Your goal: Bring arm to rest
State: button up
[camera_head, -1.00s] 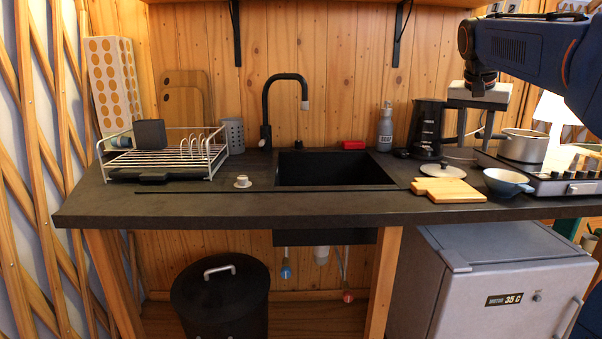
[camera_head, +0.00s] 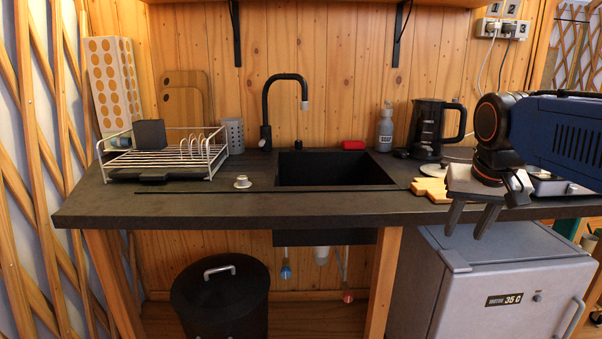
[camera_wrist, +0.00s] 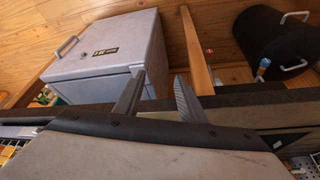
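My gripper (camera_head: 471,219) is at the right in the head view, in front of the counter's front edge, with its fingers pointing down. The two fingers stand apart with nothing between them. In the wrist view my gripper (camera_wrist: 157,97) also shows its two fingers apart and empty. My blue arm comes in from the right and hides most of the hob and what stands on it.
The dark counter (camera_head: 300,208) holds a dish rack (camera_head: 165,160), a small cup (camera_head: 242,182), a sink (camera_head: 335,170), a kettle (camera_head: 428,130) and a cutting board (camera_head: 430,188). A grey fridge (camera_head: 510,290) and a black bin (camera_head: 220,300) stand below.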

jog(key=s+a+f+n+y, duration=0.1)
jog(key=s+a+f+n, duration=0.2)
jog(key=s+f, duration=1.2)
jog(key=shift+a+f+t, duration=0.3)
jog(key=shift+a+f, duration=0.65)
jog(key=shift+s+r, duration=0.15)
